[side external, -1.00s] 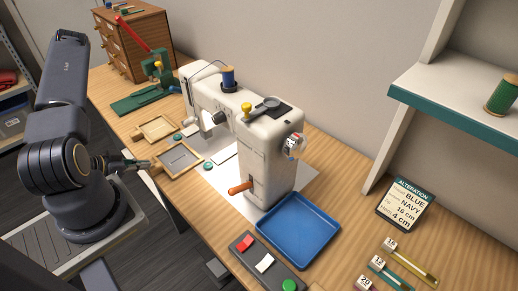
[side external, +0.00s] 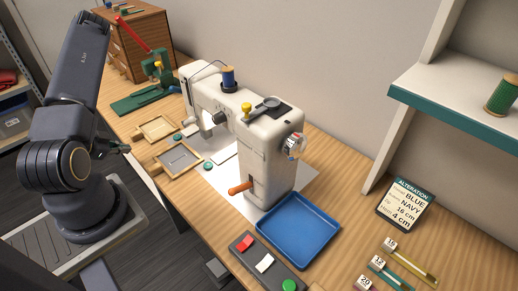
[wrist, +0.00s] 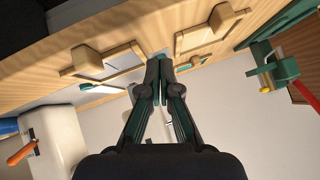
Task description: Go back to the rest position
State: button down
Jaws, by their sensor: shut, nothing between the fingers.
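My gripper (wrist: 159,75) is shut and empty in the wrist view, its two dark fingers together. In the side external view its tip (side external: 124,148) shows beside my arm, left of the table and apart from the wooden frames. The white sewing machine (side external: 262,140) stands on the wooden table, with a blue thread spool on top and an orange-handled lever low on its near side. Two light wooden frames (side external: 179,160) with handles lie to its left. Most of my gripper is hidden behind my arm in the side external view.
A blue tray (side external: 298,232) and a panel with red, white and green buttons (side external: 266,262) lie at the front. A green press with a red lever (side external: 158,70) and a wooden drawer cabinet (side external: 150,30) stand at the back. A shelf (side external: 450,110) juts out at right.

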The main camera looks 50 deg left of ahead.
jog(key=w+a+r+y, duration=0.2)
jog(key=w+a+r, duration=0.1)
jog(key=w+r, duration=0.5)
jog(key=w+d+r+n+g+y, duration=0.1)
jog(key=w+d+r, duration=0.35)
jog(key=r, duration=0.25)
jog(key=w+d+r+n, duration=0.2)
jog(key=w+d+r, duration=0.1)
jog(key=w+r, duration=0.3)
jog(key=s+d+r+h, duration=0.1)
jog(key=d+r, duration=0.3)
jog(key=d, duration=0.3)
jog(key=s+d+r+h, duration=0.15)
jog(key=d+r, duration=0.25)
jog(key=d, duration=0.4)
jog(key=s+d+r+g+h, duration=0.2)
jog(key=s+d+r+h, duration=0.1)
jog(key=s+d, duration=0.7)
jog(key=d, duration=0.2)
jog(key=shift+d+m, duration=0.3)
jog(key=shift+m, duration=0.1)
